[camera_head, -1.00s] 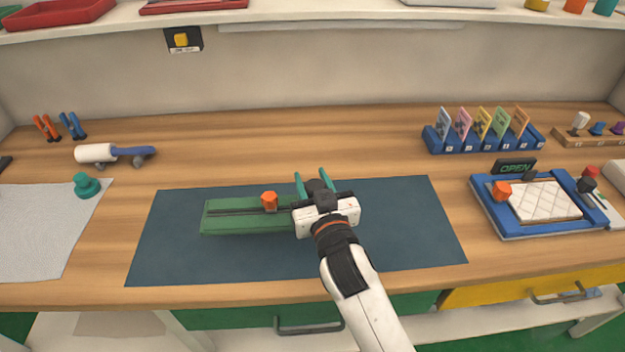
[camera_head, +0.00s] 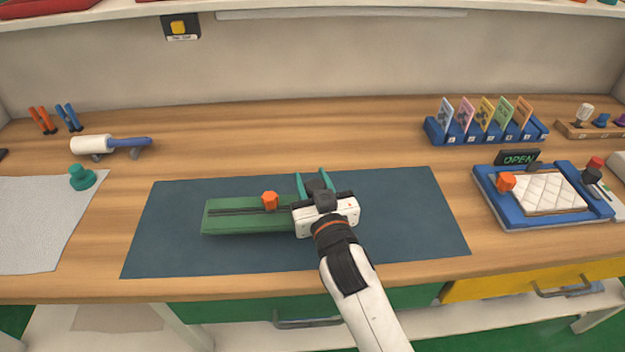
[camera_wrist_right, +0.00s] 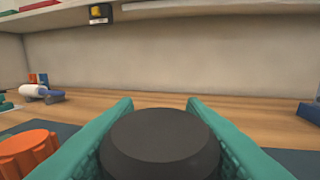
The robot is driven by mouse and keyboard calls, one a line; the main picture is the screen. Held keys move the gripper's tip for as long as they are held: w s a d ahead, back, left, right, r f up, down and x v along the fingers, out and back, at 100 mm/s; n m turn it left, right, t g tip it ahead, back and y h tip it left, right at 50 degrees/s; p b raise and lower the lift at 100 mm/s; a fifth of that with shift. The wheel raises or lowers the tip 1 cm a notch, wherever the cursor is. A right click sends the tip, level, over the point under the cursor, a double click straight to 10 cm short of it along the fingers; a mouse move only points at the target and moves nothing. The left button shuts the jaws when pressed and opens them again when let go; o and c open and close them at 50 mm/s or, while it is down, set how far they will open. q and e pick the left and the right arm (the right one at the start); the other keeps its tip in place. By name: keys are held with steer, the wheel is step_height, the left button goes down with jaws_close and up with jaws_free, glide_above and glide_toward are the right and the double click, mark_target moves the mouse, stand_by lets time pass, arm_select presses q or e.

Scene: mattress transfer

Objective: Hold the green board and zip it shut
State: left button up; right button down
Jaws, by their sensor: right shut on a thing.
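The green board (camera_head: 225,222) lies flat on a dark blue mat, with a dark slot running along its length. An orange knob (camera_head: 270,201) stands on the slot, left of my right gripper; it also shows at the left edge of the right wrist view (camera_wrist_right: 27,155). My right gripper (camera_head: 311,177) is at the board's right end, its teal fingers shut on a black round knob (camera_wrist_right: 160,143). My gripper hides the board's right end, so I cannot tell how the black knob joins it. My left gripper is not in view.
The dark blue mat (camera_head: 400,225) is bare to the right. A blue-framed tray (camera_head: 555,218) with a quilted white pad and an OPEN sign (camera_head: 519,157) stands right. A card rack (camera_head: 485,133) is behind. A roller (camera_head: 92,144) and teal knob (camera_head: 82,177) are left.

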steer(key=shift+f+b, duration=1.4)
steer(key=shift+f, duration=0.6)
